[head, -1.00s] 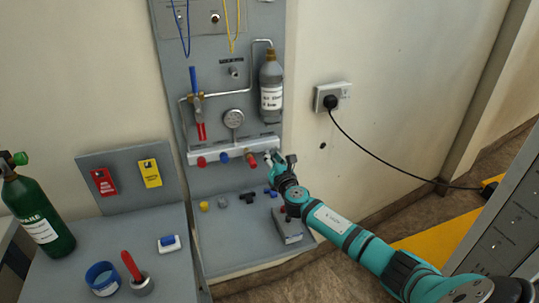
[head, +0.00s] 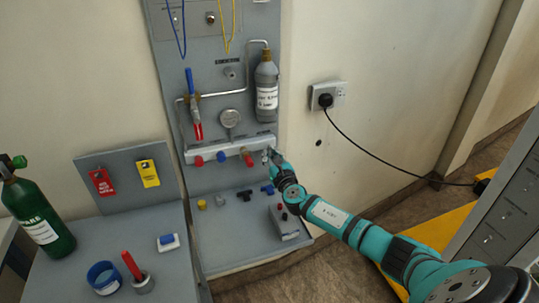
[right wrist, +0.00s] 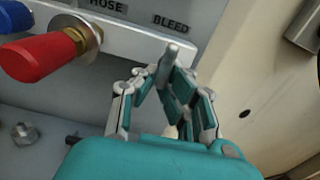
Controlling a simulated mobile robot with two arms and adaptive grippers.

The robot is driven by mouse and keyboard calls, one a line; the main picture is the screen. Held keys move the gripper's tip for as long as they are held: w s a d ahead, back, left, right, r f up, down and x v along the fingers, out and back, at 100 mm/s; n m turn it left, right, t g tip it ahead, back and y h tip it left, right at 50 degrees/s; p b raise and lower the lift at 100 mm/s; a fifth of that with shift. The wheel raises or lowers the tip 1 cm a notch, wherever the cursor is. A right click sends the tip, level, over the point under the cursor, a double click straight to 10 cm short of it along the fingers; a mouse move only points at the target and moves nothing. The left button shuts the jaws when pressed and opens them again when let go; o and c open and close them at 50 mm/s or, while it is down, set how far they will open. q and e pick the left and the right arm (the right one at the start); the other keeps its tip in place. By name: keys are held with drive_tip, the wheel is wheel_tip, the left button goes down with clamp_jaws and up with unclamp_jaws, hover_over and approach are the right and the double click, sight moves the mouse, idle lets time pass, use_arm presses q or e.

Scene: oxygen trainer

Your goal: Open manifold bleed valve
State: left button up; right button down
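The grey manifold bar (head: 205,155) runs across the lower part of the upright panel. In the right wrist view, the bleed valve (right wrist: 170,58) is a small metal stem under the BLEED label (right wrist: 171,22), at the bar's right end. My right gripper (head: 269,155) is at that end of the manifold. In the right wrist view its fingertips (right wrist: 158,78) come together around the stem, which sticks up between them. The gripper hides the valve's lower part. My left gripper is out of view.
A red hose fitting (right wrist: 38,57) sits just left of the bleed valve. Several small fittings and a grey box (head: 287,222) lie on the shelf below. A wall socket (head: 328,96) is to the right.

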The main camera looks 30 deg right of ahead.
drive_tip(key=shift+f, duration=0.2)
drive_tip(key=c, duration=1.4)
unclamp_jaws()
drive_tip(key=shift+r, duration=0.15)
drive_tip(key=v, duration=1.2)
drive_tip(key=shift+s, duration=0.1)
